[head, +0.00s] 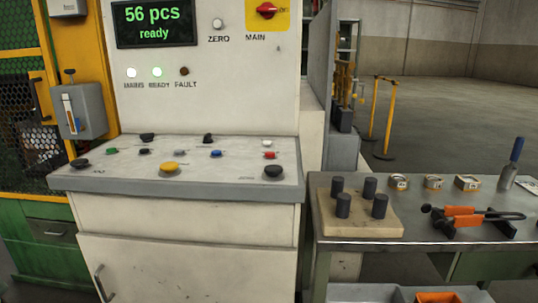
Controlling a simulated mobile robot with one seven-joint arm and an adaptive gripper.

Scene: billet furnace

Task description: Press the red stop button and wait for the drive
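A small red button (269,155) sits on the right part of the sloped control desk (225,189) in the head view. I cannot read its label. A larger black knob or button (273,171) is just in front of it. A yellow mushroom-shaped button (169,168) is near the desk's front, with a blue button (215,153) behind it and a green one (111,151) to the left. The display (153,24) reads "56 pcs ready". My gripper is not in view.
A red MAIN switch (267,10) is on a yellow plate above. A grey switch box (81,111) hangs at left. Open floor lies behind right.

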